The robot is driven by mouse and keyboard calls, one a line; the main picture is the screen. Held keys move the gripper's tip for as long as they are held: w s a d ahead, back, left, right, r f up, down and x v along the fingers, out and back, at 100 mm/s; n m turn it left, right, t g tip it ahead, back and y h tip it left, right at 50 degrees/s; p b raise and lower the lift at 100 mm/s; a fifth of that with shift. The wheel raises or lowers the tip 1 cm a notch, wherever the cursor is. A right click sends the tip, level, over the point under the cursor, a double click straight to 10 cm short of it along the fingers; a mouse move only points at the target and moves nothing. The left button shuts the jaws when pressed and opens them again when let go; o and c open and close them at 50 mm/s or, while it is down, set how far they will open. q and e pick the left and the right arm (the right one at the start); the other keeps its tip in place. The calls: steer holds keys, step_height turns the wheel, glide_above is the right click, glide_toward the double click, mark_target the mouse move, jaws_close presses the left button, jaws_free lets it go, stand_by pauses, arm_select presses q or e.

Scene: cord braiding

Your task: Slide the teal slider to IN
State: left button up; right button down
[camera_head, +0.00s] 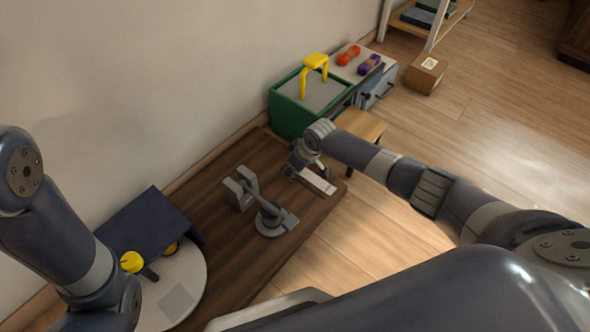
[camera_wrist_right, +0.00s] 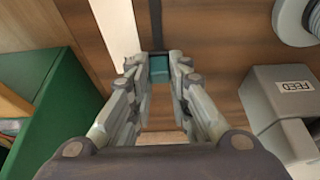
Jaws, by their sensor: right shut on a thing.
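The teal slider (camera_wrist_right: 158,68) shows in the right wrist view between my right gripper's fingertips, at the end of a dark straight track (camera_wrist_right: 156,22). My right gripper (camera_wrist_right: 160,75) is shut on it. In the head view my right gripper (camera_head: 297,168) is low over the right end of the dark wooden board (camera_head: 215,267), beside a pale strip (camera_head: 318,181). The slider is hidden there by the gripper. I cannot read an IN mark. My left arm is at the left of the head view, but its gripper does not show.
A grey block labelled FEED (camera_wrist_right: 283,97) stands to the right in the right wrist view. A green bin (camera_head: 290,118) with a yellow handle (camera_head: 315,62) is behind the gripper, near a small wooden stool (camera_head: 362,125). A grey clamp-like fixture (camera_head: 240,188) stands left on the board.

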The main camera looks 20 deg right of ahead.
steer(key=c, duration=1.5)
jaws_free()
steer(key=shift+s, duration=0.1)
steer(key=v, duration=1.2)
steer(key=shift+d, duration=0.1)
